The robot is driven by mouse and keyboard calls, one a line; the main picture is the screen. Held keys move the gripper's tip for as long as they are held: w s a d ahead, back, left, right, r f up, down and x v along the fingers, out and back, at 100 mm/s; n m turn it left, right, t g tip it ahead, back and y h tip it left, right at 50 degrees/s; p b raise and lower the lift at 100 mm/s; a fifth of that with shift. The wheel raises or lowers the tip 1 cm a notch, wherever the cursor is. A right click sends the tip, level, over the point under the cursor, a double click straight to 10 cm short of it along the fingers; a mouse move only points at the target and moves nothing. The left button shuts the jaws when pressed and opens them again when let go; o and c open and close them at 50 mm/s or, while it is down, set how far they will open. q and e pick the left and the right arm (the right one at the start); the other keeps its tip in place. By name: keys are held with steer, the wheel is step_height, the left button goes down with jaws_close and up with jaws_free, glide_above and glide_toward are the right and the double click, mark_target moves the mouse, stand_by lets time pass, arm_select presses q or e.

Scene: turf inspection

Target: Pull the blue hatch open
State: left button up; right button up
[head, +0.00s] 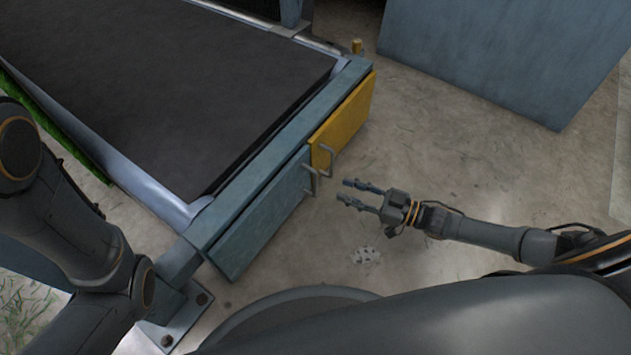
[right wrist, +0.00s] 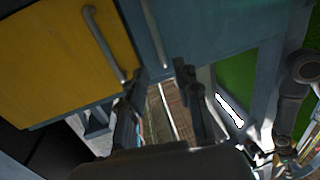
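The blue hatch (head: 258,218) is a flat panel on the end of the belt frame and looks closed. Its grey bar handle (head: 313,181) sits at its right end, beside the yellow hatch (head: 345,122). My right gripper (head: 347,191) is open and empty, just right of the blue handle and apart from it. In the right wrist view, the blue hatch (right wrist: 212,26) fills the top, and its handle (right wrist: 153,38) lies ahead, roughly in line with the gap between my open fingers (right wrist: 161,88). My left arm shows at the left, but its gripper is out of view.
The yellow hatch has its own bar handle (head: 327,161) close to the blue one. A dark belt (head: 190,85) lies behind the hatches. A large blue-grey panel (head: 500,50) stands at the back right. The concrete floor (head: 440,140) around my right gripper is mostly clear.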

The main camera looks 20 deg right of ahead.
steer(key=shift+b+x, duration=1.85)
steer(key=shift+x, duration=2.85)
jaws_close()
